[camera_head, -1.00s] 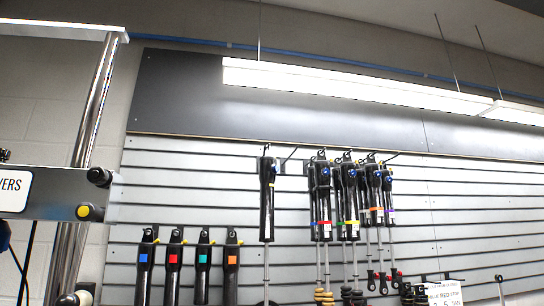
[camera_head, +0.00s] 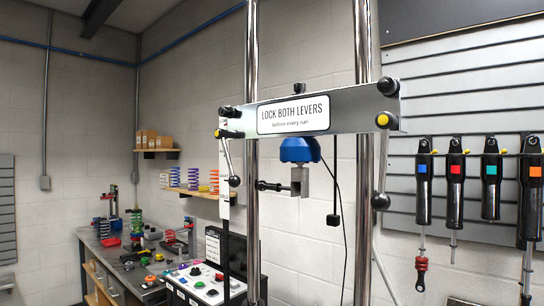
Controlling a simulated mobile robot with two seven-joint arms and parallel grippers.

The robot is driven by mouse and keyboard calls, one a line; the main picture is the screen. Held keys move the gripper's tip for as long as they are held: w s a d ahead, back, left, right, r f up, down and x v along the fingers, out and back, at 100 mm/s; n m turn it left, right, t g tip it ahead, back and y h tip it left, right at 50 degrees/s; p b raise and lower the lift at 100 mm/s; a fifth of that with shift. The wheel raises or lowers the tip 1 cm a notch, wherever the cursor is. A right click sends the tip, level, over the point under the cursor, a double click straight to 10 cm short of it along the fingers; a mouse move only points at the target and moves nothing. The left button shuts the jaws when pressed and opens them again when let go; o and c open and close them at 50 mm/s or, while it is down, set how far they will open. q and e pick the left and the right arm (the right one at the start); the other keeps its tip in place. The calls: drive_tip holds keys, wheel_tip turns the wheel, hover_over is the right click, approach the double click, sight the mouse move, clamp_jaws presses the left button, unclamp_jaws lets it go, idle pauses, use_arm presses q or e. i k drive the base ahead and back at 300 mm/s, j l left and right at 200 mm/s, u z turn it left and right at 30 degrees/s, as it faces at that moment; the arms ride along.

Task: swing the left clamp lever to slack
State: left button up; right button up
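The left clamp lever (camera_head: 227,160) is a thin metal rod with a black ball at its lower end. It hangs from a yellow-centred hub at the left end of the grey crosshead (camera_head: 365,111), leaning slightly to the right at the bottom. The right clamp lever (camera_head: 383,162) hangs nearly straight down from its yellow hub at the other end. Neither of my grippers is in view.
A blue unit (camera_head: 299,149) hangs under the crosshead, with a grey clevis (camera_head: 300,181) and black-handled pin below. A control panel (camera_head: 203,284) stands lower left beside a workbench (camera_head: 95,246). Shock absorbers (camera_head: 455,188) hang on the slatted wall at right.

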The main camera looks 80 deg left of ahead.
sight(233, 181)
drive_tip(key=u, duration=0.45)
drive_tip(key=j+u, duration=0.1)
drive_tip(key=u, duration=1.3)
drive_tip(key=j+u, duration=0.1)
drive_tip(key=u, duration=0.8)
drive_tip(key=i+l, duration=0.05)
